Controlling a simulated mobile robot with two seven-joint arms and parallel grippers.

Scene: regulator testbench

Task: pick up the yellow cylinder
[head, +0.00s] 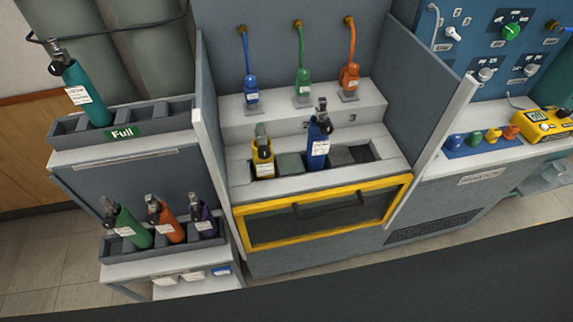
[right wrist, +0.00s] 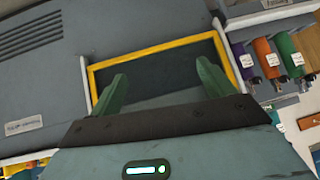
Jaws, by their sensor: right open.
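The yellow cylinder (head: 262,157) with a dark top and a white label stands in the left slot of the middle bench's rack. A blue cylinder (head: 318,142) stands in the same rack to its right. My right gripper (right wrist: 162,76) shows in the right wrist view with its two green fingers apart and nothing between them. Behind the fingers is the bench's yellow-framed dark front panel (right wrist: 158,62). The yellow cylinder is not visible in the right wrist view. Neither gripper shows in the head view.
Blue, green and orange hose fittings (head: 303,87) hang above the rack. Side walls (head: 212,120) flank the bench. At left, a teal cylinder (head: 87,92) stands in the "Full" rack, with green, orange and purple cylinders (head: 168,222) below. A yellow instrument (head: 543,126) sits at right.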

